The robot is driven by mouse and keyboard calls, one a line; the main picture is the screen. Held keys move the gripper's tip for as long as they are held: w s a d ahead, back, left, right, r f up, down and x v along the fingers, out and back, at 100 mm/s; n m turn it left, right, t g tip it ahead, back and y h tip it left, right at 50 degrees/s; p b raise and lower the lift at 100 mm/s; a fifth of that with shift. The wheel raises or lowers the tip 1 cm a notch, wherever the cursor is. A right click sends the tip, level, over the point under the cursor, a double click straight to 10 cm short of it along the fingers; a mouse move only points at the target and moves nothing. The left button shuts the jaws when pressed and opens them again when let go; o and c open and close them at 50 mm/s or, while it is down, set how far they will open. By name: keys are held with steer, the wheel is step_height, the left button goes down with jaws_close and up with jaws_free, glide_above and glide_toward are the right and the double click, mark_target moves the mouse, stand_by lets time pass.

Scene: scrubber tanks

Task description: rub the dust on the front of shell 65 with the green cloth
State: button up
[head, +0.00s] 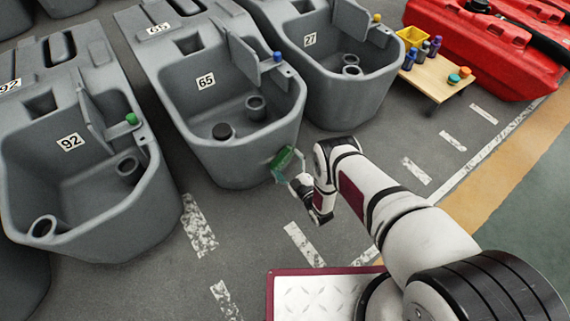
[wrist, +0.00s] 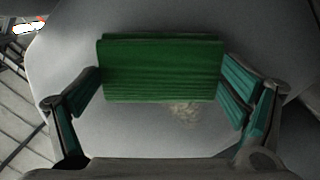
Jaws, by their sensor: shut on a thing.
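Shell 65 (head: 240,160) is a grey, open-topped tank with a numbered label, in the middle of the row in the head view. My gripper (head: 287,167) is at the lower right of its front, shut on the green cloth (head: 282,157). In the wrist view the cloth (wrist: 160,68) is a ribbed green block between my two fingers, close in front of the grey shell wall (wrist: 110,130). I cannot tell if it touches. A tan dust patch (wrist: 185,113) shows just below the cloth's lower edge; the cloth may hide part of it.
Shell 92 (head: 90,230) stands to the left and shell 27 (head: 345,105) to the right. A low wooden table (head: 432,80) holds a yellow bin (head: 412,36), bottles and round pieces. A red case (head: 470,45) lies behind it.

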steer(key=shift+s+a+p, duration=0.1)
steer(key=shift+s+a, duration=0.55)
steer(key=shift+a, duration=0.3)
steer(key=shift+s+a+p, duration=0.1)
steer(key=shift+s+a, duration=0.55)
steer(key=shift+a, duration=0.3)
steer(key=shift+s+a+p, duration=0.1)
steer(key=shift+s+a, duration=0.55)
steer(key=shift+a, duration=0.3)
steer(key=shift+s+a+r, duration=0.1)
steer(key=shift+s+a, duration=0.3)
steer(key=shift+a, duration=0.35)
steer(key=shift+s+a, duration=0.35)
steer(key=shift+a, duration=0.35)
glide_toward(259, 167)
steer(key=shift+w+d+f, duration=0.15)
steer(key=shift+d+f, duration=0.15)
steer(key=shift+f, duration=0.05)
steer(key=shift+d, duration=0.1)
